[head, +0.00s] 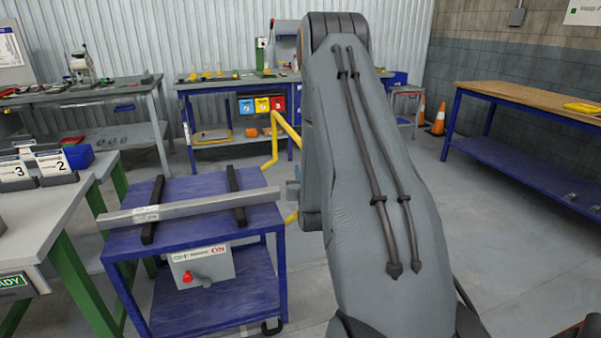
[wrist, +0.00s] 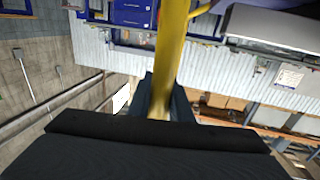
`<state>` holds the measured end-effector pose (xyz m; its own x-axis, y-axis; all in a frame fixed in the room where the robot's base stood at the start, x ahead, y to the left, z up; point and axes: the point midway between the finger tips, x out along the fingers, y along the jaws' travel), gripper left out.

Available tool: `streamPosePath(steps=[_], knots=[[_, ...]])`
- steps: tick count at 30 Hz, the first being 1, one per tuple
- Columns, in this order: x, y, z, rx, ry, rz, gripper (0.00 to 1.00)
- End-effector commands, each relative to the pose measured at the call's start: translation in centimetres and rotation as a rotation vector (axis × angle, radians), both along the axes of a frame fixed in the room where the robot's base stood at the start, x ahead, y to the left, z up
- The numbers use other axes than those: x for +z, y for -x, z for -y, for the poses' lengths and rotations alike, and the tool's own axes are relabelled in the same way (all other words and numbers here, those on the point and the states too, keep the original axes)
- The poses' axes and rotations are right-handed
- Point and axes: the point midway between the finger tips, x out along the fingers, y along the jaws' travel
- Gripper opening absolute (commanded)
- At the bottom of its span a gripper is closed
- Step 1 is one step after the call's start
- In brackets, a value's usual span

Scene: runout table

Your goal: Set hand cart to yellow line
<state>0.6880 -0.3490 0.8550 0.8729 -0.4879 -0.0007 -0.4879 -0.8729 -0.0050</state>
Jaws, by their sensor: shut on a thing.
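The hand cart (head: 190,190) is blue, with a top deck, a lower shelf and castors, and it stands left of my arm. Its bent yellow handle (head: 276,140) rises at the cart's right end and runs behind my arm. In the wrist view the yellow handle (wrist: 171,50) runs down between the dark fingers of my gripper (wrist: 165,95), which is shut on it. In the head view my arm hides most of the gripper. No yellow line on the floor can be made out.
A grey metal bar (head: 190,206) lies across two black strips on the cart. A grey switch box with a red knob (head: 187,278) is on its front. A green-legged table (head: 50,215) stands close left. A wooden-topped bench (head: 535,100) is right, with clear floor (head: 440,190) before it.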

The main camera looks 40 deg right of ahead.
Motion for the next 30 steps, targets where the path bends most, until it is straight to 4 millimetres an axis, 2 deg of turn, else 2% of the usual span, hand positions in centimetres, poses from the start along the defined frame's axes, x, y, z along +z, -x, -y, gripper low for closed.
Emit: streamPosePath(steps=[9, 10, 12, 13, 23, 30], knots=[[0.1, -0.2, -0.2, 0.003, 0.002, 0.004, 0.0], [0.1, -0.2, -0.2, 0.003, 0.002, 0.004, 0.24], [0.1, -0.2, -0.2, 0.003, 0.001, 0.003, 0.35], [0.1, -0.1, -0.2, 0.003, 0.001, 0.003, 0.37], [0.0, 0.2, -0.3, 0.002, 0.0, 0.001, 0.37], [-0.1, 3.1, -1.9, 0.002, 0.0, 0.0, 0.37]])
